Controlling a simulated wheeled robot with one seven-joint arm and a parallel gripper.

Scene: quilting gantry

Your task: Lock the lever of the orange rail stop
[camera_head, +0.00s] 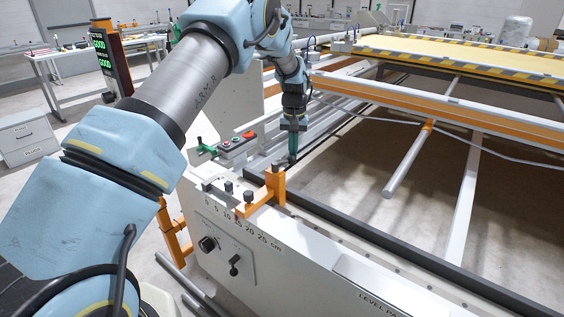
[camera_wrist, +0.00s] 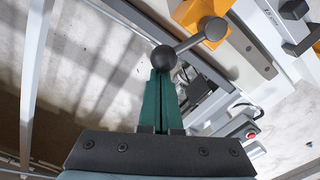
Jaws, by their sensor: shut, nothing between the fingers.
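The orange rail stop (camera_head: 277,184) sits on the near corner of the machine's rail in the head view. In the wrist view its orange body (camera_wrist: 190,12) is at the top, partly out of frame. Its lever (camera_wrist: 200,38) is a grey metal rod from a round pivot, ending in a dark ball knob (camera_wrist: 163,58). My gripper (camera_head: 292,160), with green fingers, points down just beyond the stop in the head view. In the wrist view my gripper (camera_wrist: 161,74) is shut and empty. Its fingertips appear right by the ball knob; I cannot tell whether they touch.
A black rail (camera_head: 350,232) runs along the machine's edge beside a centimetre scale. A button box (camera_head: 237,147) with a red button stands left of my gripper. Orange and grey crossbars (camera_head: 430,107) span the frame to the right. The frame's inside is open down to the floor.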

